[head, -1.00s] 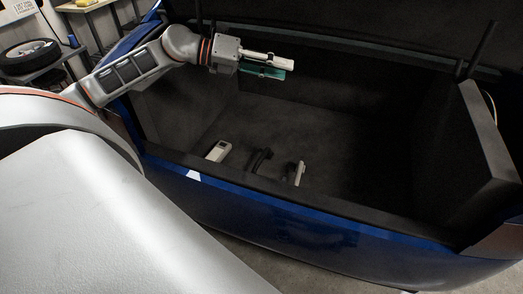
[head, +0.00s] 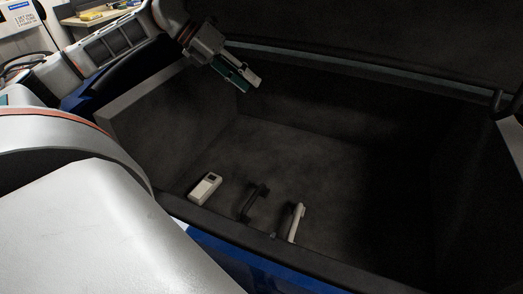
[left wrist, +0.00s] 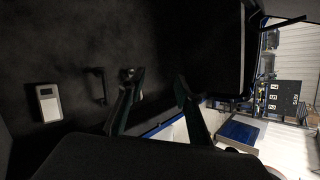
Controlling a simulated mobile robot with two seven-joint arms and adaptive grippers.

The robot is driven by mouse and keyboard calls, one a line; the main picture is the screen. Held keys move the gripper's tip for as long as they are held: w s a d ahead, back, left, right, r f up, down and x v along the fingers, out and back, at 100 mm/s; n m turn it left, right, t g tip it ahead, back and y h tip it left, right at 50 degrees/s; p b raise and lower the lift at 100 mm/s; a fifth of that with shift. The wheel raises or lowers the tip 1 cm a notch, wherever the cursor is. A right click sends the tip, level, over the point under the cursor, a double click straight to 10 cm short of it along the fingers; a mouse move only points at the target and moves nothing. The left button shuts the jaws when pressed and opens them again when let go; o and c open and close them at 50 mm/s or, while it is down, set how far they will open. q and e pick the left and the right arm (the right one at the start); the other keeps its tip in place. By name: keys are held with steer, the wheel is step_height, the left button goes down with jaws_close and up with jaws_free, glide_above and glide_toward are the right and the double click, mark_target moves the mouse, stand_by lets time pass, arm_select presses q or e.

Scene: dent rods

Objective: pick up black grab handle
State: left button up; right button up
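The black grab handle (head: 253,202) lies on the dark floor of the car trunk, between a white boxy device and a white handle. It also shows in the left wrist view (left wrist: 99,86), left of the fingers. My left gripper (head: 240,75) is above the far left part of the trunk, well apart from the handle and tilted downward. In the left wrist view its two fingers (left wrist: 157,100) are spread with nothing between them. My right gripper is in neither view.
The white device (head: 205,188) lies left of the black handle and the white handle (head: 296,222) lies to its right, near the trunk's front edge. Dark trunk walls surround them. The trunk floor behind and to the right is clear. A shelf (head: 95,17) stands outside.

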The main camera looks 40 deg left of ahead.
arm_select(q)
step_height(320, 180, down, 22)
steer(key=r+g+b, duration=0.1)
steer(key=g+b, duration=0.1)
steer(key=b, duration=0.7)
steer(key=n+g+b, duration=0.2)
steer(key=g+b, duration=0.1)
steer(key=b, duration=0.4)
glide_toward(256, 191)
steer(key=a+x, duration=0.1)
steer(key=x, duration=0.4)
steer(key=b+x, duration=0.2)
steer(key=x, duration=0.4)
steer(key=shift+d+f, duration=0.15)
steer(key=shift+d, duration=0.05)
steer(key=shift+d+f, duration=0.1)
steer(key=shift+d, duration=0.05)
steer(key=shift+w+t, duration=0.1)
steer(key=shift+t, duration=0.2)
jaws_close()
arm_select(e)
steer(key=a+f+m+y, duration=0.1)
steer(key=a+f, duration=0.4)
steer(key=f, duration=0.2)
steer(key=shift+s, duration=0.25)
